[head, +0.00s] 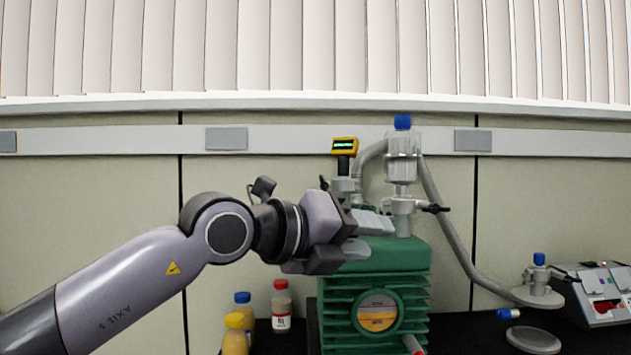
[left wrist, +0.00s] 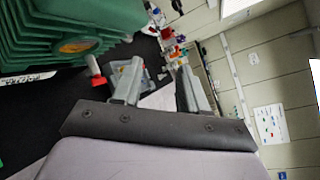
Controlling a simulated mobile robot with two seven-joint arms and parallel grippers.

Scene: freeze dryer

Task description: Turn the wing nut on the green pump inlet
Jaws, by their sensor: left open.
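The green pump (head: 410,262) stands on the dark bench in the head view, and part of it shows at the upper left of the left wrist view (left wrist: 60,30). Metal fittings rise from its top. A black wing nut (head: 435,208) sticks out to the right of the clamp below the glass vessel. Another small black part (head: 324,183) shows at the left fitting, partly near my gripper. My left gripper (head: 366,238) is open and empty, at the pump's upper left, in front of the left fitting's base. It also shows in the left wrist view (left wrist: 160,88). My right gripper is out of view.
A glass vessel (head: 403,165) with a blue cap and a yellow gauge (head: 344,146) stand above the pump. A grey hose (head: 452,235) runs down to the right. Bottles (head: 281,306) stand left of the pump. A grey-and-red device (head: 600,295) sits at the right.

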